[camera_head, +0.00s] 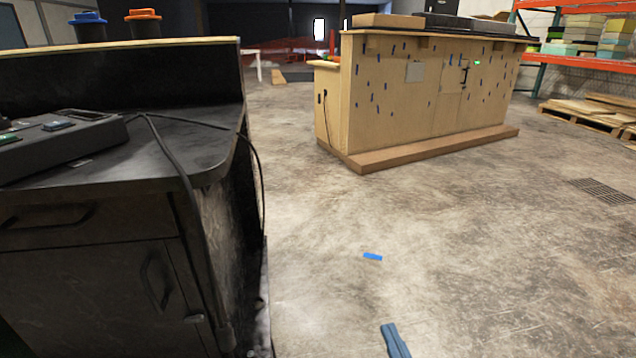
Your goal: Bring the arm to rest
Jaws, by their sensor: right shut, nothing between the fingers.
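My right gripper (389,327) shows at the bottom edge, right of centre, as two blue fingers that lie together. It is shut and empty, seen over the bare concrete floor, and its arm is out of view. It is apart from the dark console (68,132), which lies on the black cabinet's top at the left, with coloured buttons on its face and a black cable. The console is cut off by the left edge. My left gripper is not in view.
The black cabinet (95,290) fills the lower left, and a cable hangs over its side. A large wooden counter (400,95) stands further back. Pallets (585,115) and an orange rack (580,62) are at the right. The floor (480,230) between is clear except for blue tape (373,257).

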